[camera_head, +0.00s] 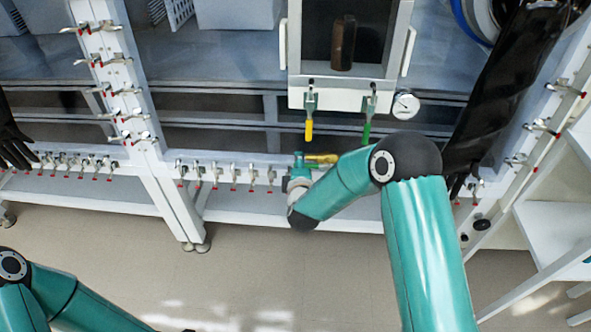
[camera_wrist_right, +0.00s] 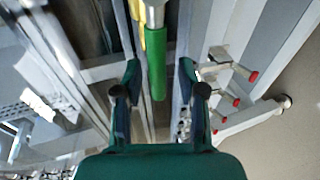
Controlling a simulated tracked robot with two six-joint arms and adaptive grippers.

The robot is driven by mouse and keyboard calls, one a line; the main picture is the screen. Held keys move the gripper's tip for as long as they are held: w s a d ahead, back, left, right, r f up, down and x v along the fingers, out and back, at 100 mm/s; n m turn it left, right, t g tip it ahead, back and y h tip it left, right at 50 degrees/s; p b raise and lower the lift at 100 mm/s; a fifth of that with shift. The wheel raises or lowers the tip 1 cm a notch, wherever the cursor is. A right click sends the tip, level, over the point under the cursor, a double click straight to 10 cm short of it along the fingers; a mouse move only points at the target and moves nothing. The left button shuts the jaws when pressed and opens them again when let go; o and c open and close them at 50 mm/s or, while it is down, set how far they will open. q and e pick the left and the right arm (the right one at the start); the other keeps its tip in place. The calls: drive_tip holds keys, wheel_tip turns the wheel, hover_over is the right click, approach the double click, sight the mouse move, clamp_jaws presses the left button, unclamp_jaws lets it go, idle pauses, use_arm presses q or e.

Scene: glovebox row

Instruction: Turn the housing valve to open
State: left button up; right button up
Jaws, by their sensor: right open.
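The white housing front (camera_head: 340,98) carries two lever valves in the head view: a yellow handle (camera_head: 309,130) on the left and a green handle (camera_head: 366,133) on the right, both hanging down. In the right wrist view, the green handle (camera_wrist_right: 156,50) hangs between the two fingers of my right gripper (camera_wrist_right: 160,70), which is open with gaps on both sides. The yellow handle (camera_wrist_right: 143,12) shows partly behind it.
A round gauge (camera_head: 404,106) sits right of the green handle. A dark bottle (camera_head: 343,43) stands behind the housing window. Several red-tipped clamps (camera_head: 233,172) line the lower rail. A black glove (camera_head: 500,85) hangs at right. The floor (camera_head: 270,270) in front is clear.

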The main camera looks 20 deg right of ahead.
drive_tip(key=v, duration=1.2)
idle(0.4)
drive_tip(key=s+d+f+m+g+y+p, duration=0.1)
drive_tip(key=s+d+f+m+g+p, duration=0.1)
drive_tip(key=s+d+f+g+p, duration=0.5)
drive_tip(key=s+a+f+m+g+y+p, duration=0.2)
drive_tip(key=s+a+m+g+y, duration=0.1)
drive_tip(key=s+a+m, duration=0.2)
drive_tip(key=s+a+f+m+g+y+p, duration=0.2)
drive_tip(key=s+a+m, duration=0.4)
drive_tip(key=s+m, duration=0.3)
drive_tip(key=s+g+y, duration=0.1)
drive_tip(key=s+y, duration=0.1)
drive_tip(key=s, duration=0.1)
drive_tip(key=shift+s+a+f+m+p, duration=0.3)
drive_tip(key=shift+s+f+m, duration=0.1)
